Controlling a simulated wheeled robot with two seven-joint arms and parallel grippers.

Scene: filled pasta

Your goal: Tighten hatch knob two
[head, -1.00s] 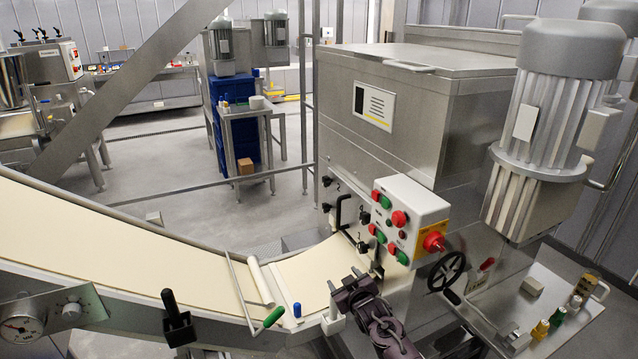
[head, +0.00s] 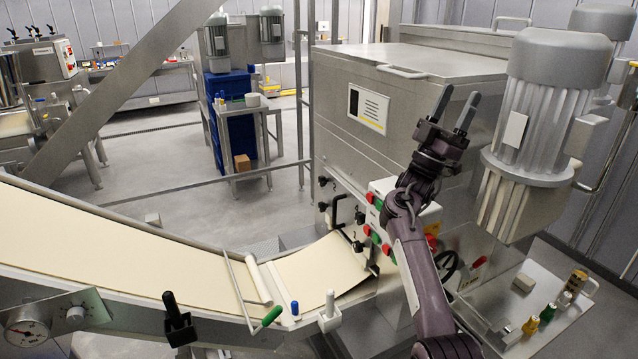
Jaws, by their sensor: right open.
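The hatch on the machine's front carries a bent black handle (head: 335,212) with several small black knobs around it. An upper left knob (head: 323,181), a lower left knob (head: 322,206), an upper right knob (head: 360,217) and a lower right knob (head: 358,246) show. The number marks are too small to read surely, so I cannot tell which is knob two. My right gripper (head: 455,108) is open and empty, fingers pointing up, in front of the machine's upper housing. It is well above and right of the knobs, touching none. My left gripper is out of view.
My right arm partly hides the control box (head: 377,190) with red and green buttons and the black handwheel (head: 446,264). The dough conveyor (head: 160,245) runs to the hatch. A steel side table (head: 500,310) with small bottles stands right; a large motor (head: 540,130) is above it.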

